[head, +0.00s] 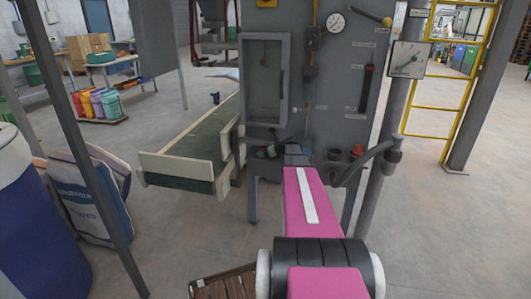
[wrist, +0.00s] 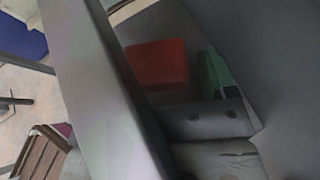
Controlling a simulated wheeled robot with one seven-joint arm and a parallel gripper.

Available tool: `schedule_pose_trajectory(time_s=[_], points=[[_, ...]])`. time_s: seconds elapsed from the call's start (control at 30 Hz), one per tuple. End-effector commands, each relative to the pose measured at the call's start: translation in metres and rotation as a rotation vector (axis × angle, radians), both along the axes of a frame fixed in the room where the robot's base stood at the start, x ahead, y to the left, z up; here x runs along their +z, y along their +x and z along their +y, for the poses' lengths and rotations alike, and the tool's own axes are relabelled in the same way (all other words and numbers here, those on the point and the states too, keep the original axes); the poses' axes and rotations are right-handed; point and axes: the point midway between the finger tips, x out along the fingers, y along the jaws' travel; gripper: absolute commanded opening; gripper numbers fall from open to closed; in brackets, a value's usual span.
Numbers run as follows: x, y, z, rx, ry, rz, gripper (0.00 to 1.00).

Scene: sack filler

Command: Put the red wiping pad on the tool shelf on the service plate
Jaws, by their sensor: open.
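The red wiping pad (wrist: 157,63) lies flat on a dark grey surface in the wrist view, with a green object (wrist: 212,75) just right of it. In the head view I cannot make out the pad; my arm and gripper cover part of the shelf area. My gripper (head: 294,155) is small and dark there, at the far end of the pink arm, close to the front of the grey machine. It is open, and the pad lies apart from it. I cannot tell the service plate for certain in either view.
The grey machine panel (head: 345,90) rises behind my gripper. A small red-rimmed item (head: 357,150) and a dark cup (head: 334,155) stand right of it, near a bent dark pipe (head: 368,162). A conveyor (head: 200,150) lies left. A slatted wooden object (head: 225,285) is low in front.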

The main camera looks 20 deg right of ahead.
Motion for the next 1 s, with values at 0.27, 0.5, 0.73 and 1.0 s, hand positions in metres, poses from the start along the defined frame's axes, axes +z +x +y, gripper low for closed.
schedule_pose_trajectory(time_s=[0.27, 0.5, 0.73, 1.0], points=[[0.015, -0.020, -0.011, 0.000, -0.001, -0.001, 0.78], [0.017, -0.062, -0.039, -0.002, 0.000, 0.000, 0.78], [0.016, -0.099, -0.064, -0.001, 0.000, 0.000, 0.78], [0.016, -0.121, -0.079, 0.001, -0.001, 0.001, 0.78]])
